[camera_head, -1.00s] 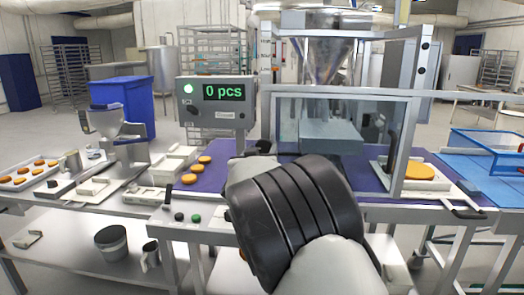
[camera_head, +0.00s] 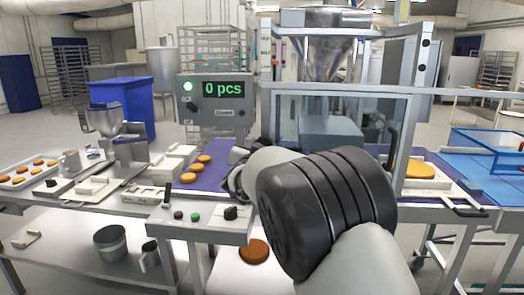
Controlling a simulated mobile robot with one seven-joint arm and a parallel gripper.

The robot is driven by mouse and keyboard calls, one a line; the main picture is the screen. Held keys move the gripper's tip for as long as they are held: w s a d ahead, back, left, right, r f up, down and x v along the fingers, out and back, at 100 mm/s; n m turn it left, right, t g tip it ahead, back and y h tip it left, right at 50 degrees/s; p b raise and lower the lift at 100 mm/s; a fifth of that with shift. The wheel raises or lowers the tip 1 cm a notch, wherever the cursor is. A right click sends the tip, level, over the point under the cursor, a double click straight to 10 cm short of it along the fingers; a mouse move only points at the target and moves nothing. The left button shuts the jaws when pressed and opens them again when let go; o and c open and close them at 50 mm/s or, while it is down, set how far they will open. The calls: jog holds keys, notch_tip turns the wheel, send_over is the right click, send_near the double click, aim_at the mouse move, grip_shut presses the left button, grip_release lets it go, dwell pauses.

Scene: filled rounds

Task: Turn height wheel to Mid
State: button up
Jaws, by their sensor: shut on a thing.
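My gripper (camera_head: 236,180) is at the front edge of the purple conveyor, left of the glazed machine housing. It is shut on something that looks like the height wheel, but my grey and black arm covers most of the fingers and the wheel. The wheel's markings and its setting cannot be read. The machine's glazed guard (camera_head: 345,122) and its steel hopper (camera_head: 318,45) stand behind my arm.
The display box (camera_head: 217,100) reads "0 pcs" with a green lamp lit. A front panel (camera_head: 200,224) carries buttons and a black knob (camera_head: 231,212). Orange rounds (camera_head: 196,168) lie on the conveyor (camera_head: 209,178). A blue crate (camera_head: 490,148) is at right.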

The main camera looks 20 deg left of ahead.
jog(key=m+b, duration=0.2)
jog(key=m, duration=0.2)
jog(key=m+b, duration=0.2)
jog(key=m, duration=0.2)
jog(key=m+b, duration=0.3)
jog(key=m, duration=0.1)
jog(key=shift+d+f+g+y, duration=0.2)
jog(key=shift+d+g+y, duration=0.1)
jog(key=shift+y, duration=0.1)
jog(key=shift+m, duration=0.3)
jog(key=o, duration=1.1)
jog(key=shift+c, duration=0.2)
jog(key=shift+r, duration=0.1)
jog(key=v, duration=1.7)
jog(key=shift+s+p, duration=0.2)
jog(key=shift+p, duration=0.15)
jog(key=shift+d, duration=0.15)
